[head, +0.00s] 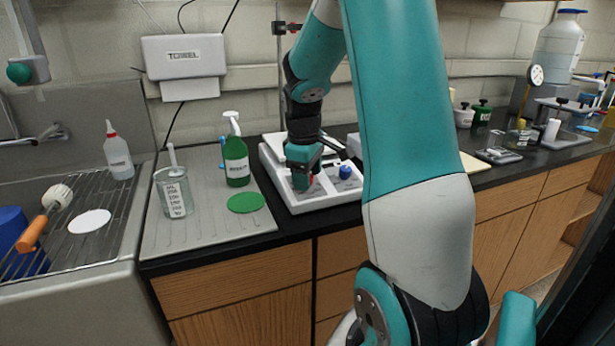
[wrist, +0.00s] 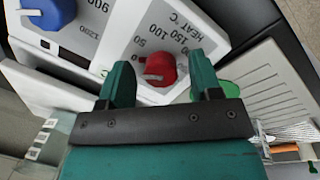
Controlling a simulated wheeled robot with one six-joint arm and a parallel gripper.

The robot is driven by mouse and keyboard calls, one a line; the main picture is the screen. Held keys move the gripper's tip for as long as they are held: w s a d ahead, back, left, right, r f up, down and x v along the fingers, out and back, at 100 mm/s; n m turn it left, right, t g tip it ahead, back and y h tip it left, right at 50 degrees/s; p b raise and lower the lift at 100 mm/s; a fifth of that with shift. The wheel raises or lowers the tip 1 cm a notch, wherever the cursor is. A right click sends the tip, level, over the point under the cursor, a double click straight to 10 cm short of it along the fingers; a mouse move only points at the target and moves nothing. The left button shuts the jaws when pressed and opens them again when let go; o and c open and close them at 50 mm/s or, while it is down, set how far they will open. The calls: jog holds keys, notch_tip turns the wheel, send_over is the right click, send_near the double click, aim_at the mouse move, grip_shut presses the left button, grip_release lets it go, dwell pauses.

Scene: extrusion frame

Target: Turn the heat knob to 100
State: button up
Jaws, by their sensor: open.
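The red heat knob (wrist: 160,68) sits on the white front panel of the hotplate stirrer (head: 325,201), beside the printed HEAT °C label. In the wrist view a pale mark shows on the knob's lower left side; I cannot tell exactly which number it points at. My gripper (wrist: 161,77) is open, with one finger on each side of the knob. I cannot tell whether either finger touches it. In the head view my gripper (head: 302,172) is over the left part of the panel and partly hides the red knob.
A blue knob (head: 345,172) stands to the right on the same panel and also shows in the wrist view (wrist: 48,12). A green bottle (head: 236,162), a green disc (head: 246,202) and a beaker (head: 174,192) stand left of the device. The counter's front edge is close.

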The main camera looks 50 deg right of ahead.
jog(key=shift+f, duration=0.35)
jog(key=c, duration=0.9)
jog(key=shift+c, duration=0.2)
